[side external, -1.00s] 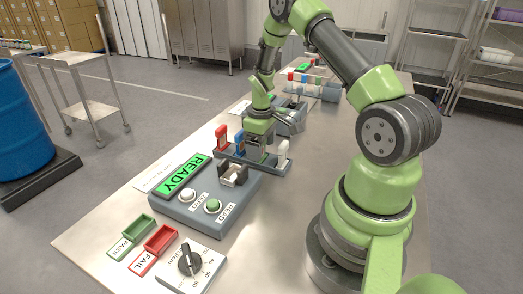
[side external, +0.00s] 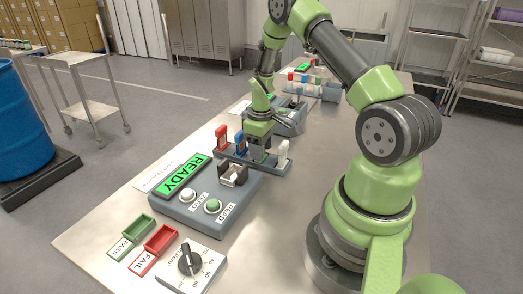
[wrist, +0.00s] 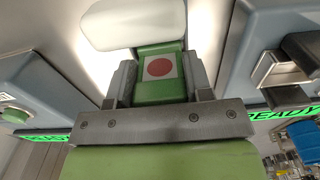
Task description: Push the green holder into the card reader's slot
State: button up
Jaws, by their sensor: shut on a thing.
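My gripper (side external: 259,155) points down over the holder rack (side external: 225,152), between the blue holder and the white holder. In the wrist view its jaws (wrist: 163,85) are shut on the green holder (wrist: 145,93), which bears a red disc on a pale label. The fingers hide most of the green holder in the side view, and I cannot tell whether its lower end is still in the rack. The card reader (side external: 180,214) is a blue-grey box with a lit READY screen. Its slot bracket (side external: 233,175) stands empty just in front of the rack.
A red holder (side external: 221,138), a blue holder (side external: 240,141) and a white holder (side external: 284,150) stand in the rack. Green PASS (side external: 139,227) and red FAIL (side external: 161,238) trays and a dial (side external: 190,260) lie nearer the camera. Another reader (side external: 290,118) stands behind my gripper.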

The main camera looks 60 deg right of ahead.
jog(key=shift+r, duration=1.5)
jog(key=shift+r, duration=0.1)
jog(key=shift+r, duration=0.4)
jog(key=w+a+r, duration=0.1)
jog(key=a+r, duration=0.9)
jog(key=a, duration=0.2)
jog(key=shift+w+a+f, duration=0.1)
jog(key=shift+a+f, duration=0.05)
jog(key=shift+f, duration=2.5)
jog(key=shift+f, duration=0.2)
